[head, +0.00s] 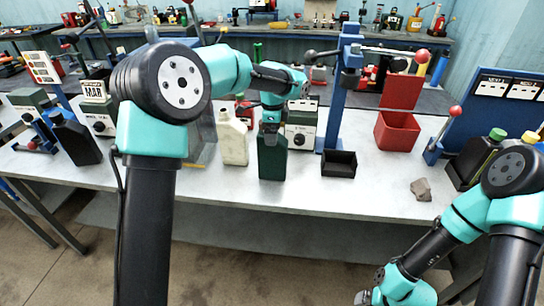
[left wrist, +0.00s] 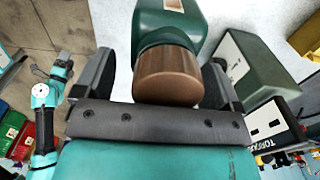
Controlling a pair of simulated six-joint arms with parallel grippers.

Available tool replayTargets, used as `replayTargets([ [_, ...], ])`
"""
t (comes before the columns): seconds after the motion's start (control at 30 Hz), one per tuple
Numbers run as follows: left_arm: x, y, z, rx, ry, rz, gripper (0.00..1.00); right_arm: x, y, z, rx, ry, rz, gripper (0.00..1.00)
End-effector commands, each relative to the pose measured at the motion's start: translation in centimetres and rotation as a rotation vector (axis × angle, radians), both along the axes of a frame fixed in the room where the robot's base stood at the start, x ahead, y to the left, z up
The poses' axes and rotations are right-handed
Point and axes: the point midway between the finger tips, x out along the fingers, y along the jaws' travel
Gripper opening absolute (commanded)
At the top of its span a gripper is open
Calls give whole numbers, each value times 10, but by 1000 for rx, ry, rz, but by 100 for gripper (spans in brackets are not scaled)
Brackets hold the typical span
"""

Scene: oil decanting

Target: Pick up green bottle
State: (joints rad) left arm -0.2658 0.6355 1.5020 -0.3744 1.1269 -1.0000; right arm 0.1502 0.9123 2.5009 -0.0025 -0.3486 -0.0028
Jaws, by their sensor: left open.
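The green bottle (head: 272,162) stands upright on the grey-white table near the middle of the head view. In the left wrist view the bottle (left wrist: 188,18) shows its dark green shoulder and its brown cap (left wrist: 168,75). My left gripper (head: 270,126) is at the top of the bottle. In the left wrist view its open fingers (left wrist: 158,70) stand on both sides of the cap, with a visible gap. The bottle's lower part is hidden in the wrist view. My right arm is low at the right of the head view, away from the bottle; its fingers cannot be made out.
A cream jug (head: 232,140) stands just left of the bottle. A small black bin (head: 339,164), a red bin (head: 397,132) and a grey stone (head: 421,189) are to the right. A blue stand (head: 334,105) rises behind the black bin. The table's front edge is clear.

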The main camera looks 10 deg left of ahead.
Motion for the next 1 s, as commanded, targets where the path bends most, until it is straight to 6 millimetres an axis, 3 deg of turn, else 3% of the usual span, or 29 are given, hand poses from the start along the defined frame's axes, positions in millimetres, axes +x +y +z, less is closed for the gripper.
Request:
replayTargets([
  [0.13, 0, 0, 0, 0, 0, 0, 87, 0, 0, 0, 0, 0, 0, 89],
  [1.0, 0, 0, 0, 0, 0, 0, 4, 0, 0, 0, 0, 0, 0, 89],
])
